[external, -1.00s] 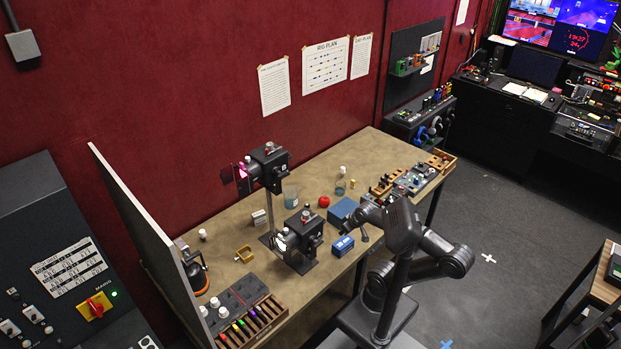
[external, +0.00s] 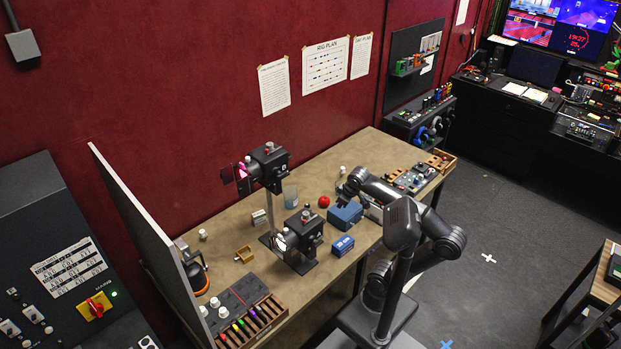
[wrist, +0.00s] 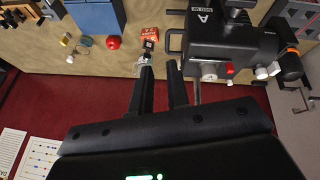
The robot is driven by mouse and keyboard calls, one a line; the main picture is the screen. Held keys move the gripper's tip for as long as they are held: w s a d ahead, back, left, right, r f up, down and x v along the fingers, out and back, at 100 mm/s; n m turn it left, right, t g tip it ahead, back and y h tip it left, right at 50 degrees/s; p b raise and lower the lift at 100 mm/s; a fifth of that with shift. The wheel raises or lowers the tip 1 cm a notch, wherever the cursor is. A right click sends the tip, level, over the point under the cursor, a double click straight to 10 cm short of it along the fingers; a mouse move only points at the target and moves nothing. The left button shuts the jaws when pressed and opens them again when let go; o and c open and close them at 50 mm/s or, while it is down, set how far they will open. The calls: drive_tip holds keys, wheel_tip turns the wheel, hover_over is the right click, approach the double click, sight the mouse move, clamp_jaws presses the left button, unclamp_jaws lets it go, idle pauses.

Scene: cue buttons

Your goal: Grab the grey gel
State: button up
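I cannot make out the grey gel for certain in either view. The wooden gel rack (external: 262,333) at the bench's front left end holds several coloured handles, and no grey one is clear among them. A pink and dark red gel (external: 243,170) sits on the front of the upper lamp (external: 268,163). My gripper (wrist: 160,65) is open in the wrist view, with its two dark fingers apart and nothing seen between them.
The lower lamp (external: 304,235) stands mid-bench, between my gripper and the rack. A tall panel (external: 150,225) closes the left end. Lamp A (wrist: 215,45) is close right of my fingers.

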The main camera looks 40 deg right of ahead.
drive_tip(key=w+a+n+t+h, duration=0.2)
drive_tip(key=w+a+n+h, duration=0.1)
drive_tip(key=a+n, duration=0.7)
drive_tip(key=w+a+n+t+h, duration=0.2)
drive_tip(key=w+a+n, duration=0.1)
drive_tip(key=a+n, duration=0.8)
drive_tip(key=s+a+n+t+y, duration=0.2)
drive_tip(key=s+a+n+t, duration=0.15)
drive_tip(key=s+a, duration=0.4)
drive_tip(key=s+a+n+t+y, duration=0.25)
drive_tip(key=s+a+n, duration=0.2)
drive_tip(key=a, duration=0.65)
drive_tip(key=s+a+n+t+y, duration=0.2)
drive_tip(key=s+a+n+t, duration=0.15)
drive_tip(key=s+a, duration=0.4)
approach(262, 316)
drive_tip(key=shift+n+h, duration=0.25)
drive_tip(key=w, duration=1)
drive_tip(key=shift+w+f, duration=0.2)
drive_tip(key=shift+f, duration=0.2)
clamp_jaws()
